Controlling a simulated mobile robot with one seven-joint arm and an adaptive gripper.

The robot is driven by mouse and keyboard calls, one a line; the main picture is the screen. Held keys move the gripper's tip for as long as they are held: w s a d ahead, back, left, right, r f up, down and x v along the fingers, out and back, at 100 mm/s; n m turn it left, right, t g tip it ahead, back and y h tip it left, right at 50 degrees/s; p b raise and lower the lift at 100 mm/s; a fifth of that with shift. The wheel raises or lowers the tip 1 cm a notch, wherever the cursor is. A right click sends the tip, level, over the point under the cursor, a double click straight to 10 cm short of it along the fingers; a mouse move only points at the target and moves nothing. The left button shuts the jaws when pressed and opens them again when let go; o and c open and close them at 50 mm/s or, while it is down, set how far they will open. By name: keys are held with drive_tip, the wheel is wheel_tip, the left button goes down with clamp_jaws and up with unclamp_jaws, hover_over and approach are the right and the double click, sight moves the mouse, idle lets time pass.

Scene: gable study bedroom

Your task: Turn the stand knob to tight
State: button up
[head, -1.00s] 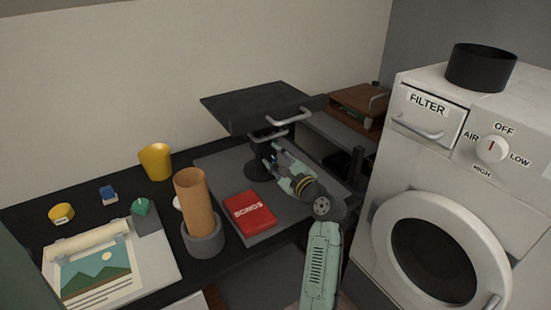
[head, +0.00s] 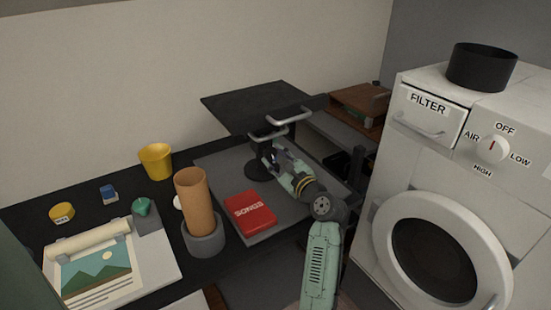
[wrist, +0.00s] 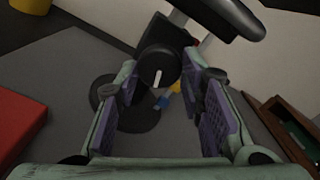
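The stand has a flat dark top (head: 255,105) on a column over a round black base (head: 258,170). My gripper (wrist: 162,80) is open, with one finger on each side of the knob. I cannot tell whether either finger touches it. In the head view my gripper (head: 270,156) hides the knob.
A washing machine (head: 400,190) is on the right. A wooden box (head: 358,103) sits behind.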

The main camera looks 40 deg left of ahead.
drive_tip(key=o, duration=0.4)
drive_tip(key=v, duration=1.2)
idle(0.3)
